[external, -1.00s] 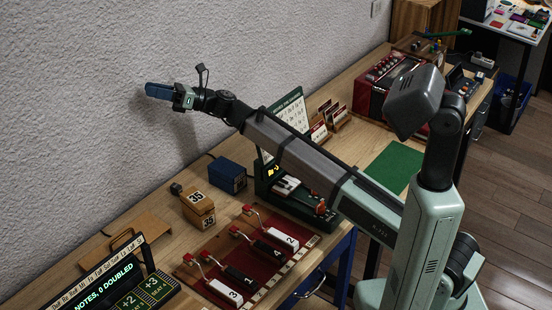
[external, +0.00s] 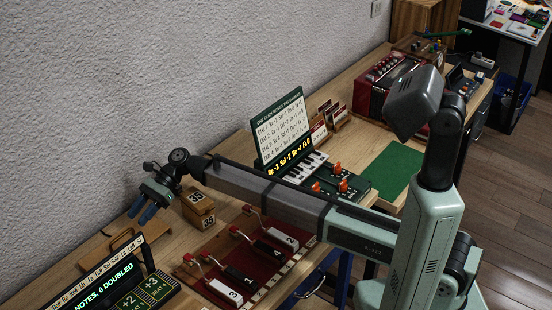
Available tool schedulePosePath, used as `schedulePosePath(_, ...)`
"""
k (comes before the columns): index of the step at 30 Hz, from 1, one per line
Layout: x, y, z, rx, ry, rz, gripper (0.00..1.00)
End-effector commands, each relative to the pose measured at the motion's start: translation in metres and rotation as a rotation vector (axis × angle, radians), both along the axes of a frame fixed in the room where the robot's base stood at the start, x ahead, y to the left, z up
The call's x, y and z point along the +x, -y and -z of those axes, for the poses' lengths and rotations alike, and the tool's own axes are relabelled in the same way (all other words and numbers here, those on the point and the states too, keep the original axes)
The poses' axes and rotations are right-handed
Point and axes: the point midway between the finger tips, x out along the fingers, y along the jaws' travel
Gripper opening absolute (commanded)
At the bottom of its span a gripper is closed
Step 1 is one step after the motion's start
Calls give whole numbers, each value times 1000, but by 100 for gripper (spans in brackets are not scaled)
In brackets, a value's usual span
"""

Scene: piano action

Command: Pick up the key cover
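A flat wooden piece with a raised handle (external: 132,246) lies on the bench at the left, behind the black display; I take it to be the key cover, though no label shows. My gripper (external: 141,212) hangs above and just behind it, its blue fingers pointing down and to the left. The two fingers stand apart with a gap between them and nothing in it. The gripper is clear of the wooden piece.
A black display (external: 105,280) stands in front of the wooden piece. Wooden number blocks (external: 199,205) sit to the right of the gripper. A red tray (external: 250,262) holds numbered keys. A small keyboard (external: 306,168) stands farther right. The grey wall (external: 90,120) rises close behind.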

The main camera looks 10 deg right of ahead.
Motion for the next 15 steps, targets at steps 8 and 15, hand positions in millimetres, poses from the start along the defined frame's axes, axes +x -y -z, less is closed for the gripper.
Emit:
schedulePosePath(8, -21, -23, 12, 1, 0, 1, 40)
schedulePosePath(15, -27, -29, 16, 2, -1, 1, 40)
